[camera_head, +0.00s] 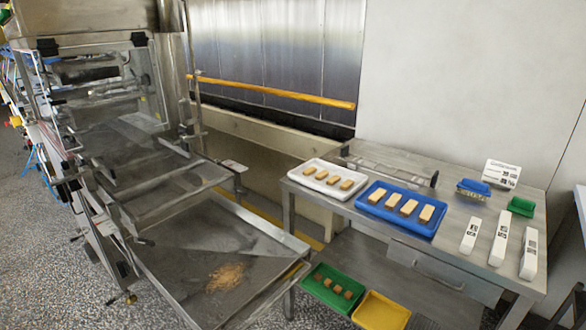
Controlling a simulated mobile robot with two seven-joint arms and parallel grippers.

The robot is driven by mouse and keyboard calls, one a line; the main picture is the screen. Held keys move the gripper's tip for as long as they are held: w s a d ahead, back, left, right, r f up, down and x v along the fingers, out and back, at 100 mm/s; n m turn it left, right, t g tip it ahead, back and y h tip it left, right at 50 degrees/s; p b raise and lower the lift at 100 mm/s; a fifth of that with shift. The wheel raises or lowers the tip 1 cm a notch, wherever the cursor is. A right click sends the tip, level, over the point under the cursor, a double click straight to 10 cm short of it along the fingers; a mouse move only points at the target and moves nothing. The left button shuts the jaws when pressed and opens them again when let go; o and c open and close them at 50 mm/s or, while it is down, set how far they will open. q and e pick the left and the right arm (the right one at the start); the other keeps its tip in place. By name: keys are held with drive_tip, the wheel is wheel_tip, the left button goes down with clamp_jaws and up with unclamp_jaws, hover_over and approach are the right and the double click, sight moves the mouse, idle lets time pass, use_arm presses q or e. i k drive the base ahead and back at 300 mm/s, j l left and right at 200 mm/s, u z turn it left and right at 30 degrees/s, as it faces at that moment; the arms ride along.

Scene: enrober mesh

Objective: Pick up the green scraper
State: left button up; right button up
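A small green block-shaped item (521,206) lies on the steel table (450,258) near its right end, behind the white bottle-like items. It may be the green scraper, but it is too small to tell its exact shape. Neither of my grippers is in view, and nothing is seen touching the green item.
A blue brush-like item (473,188) and a white sign (501,173) stand near the green item. Several white labelled items (500,240) lie in front. A white tray (296,178) and a blue tray (363,204) hold bars. Green (312,289) and yellow (381,312) trays sit lower. A steel machine (190,245) fills the left.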

sight(526, 208)
drive_tip(key=z, duration=1.4)
drive_tip(key=u, duration=1.55)
drive_tip(key=z, duration=1.55)
drive_tip(key=i+l+u, duration=0.15)
drive_tip(key=i+l, duration=0.35)
drive_tip(key=l, duration=0.15)
